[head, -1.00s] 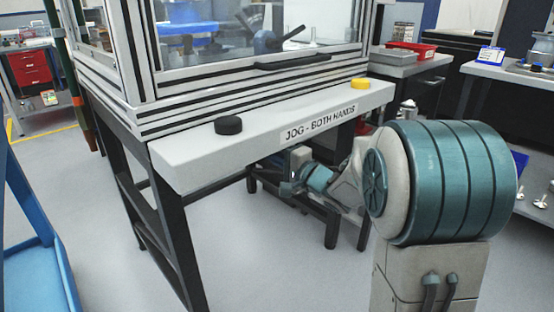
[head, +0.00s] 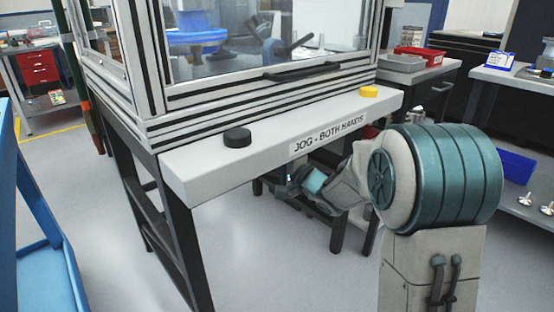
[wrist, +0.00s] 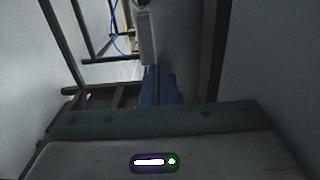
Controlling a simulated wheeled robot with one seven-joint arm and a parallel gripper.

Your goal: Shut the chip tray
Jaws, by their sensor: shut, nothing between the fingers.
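My gripper (wrist: 158,80) shows in the wrist view as two blue fingers held together, with nothing between them. It points into the shaded space among dark frame bars. In the head view my arm reaches under the front ledge of the machine (head: 230,172), and its far end is partly hidden in shadow there. I cannot clearly pick out the chip tray in either view. Whether the gripper touches anything is not clear.
The ledge carries a black button (head: 237,137) and a yellow button (head: 368,91). Dark legs (head: 190,245) support the machine. A blue cart (head: 45,255) stands at the left. A bench with a red bin (head: 420,54) is behind right. Open grey floor lies in front.

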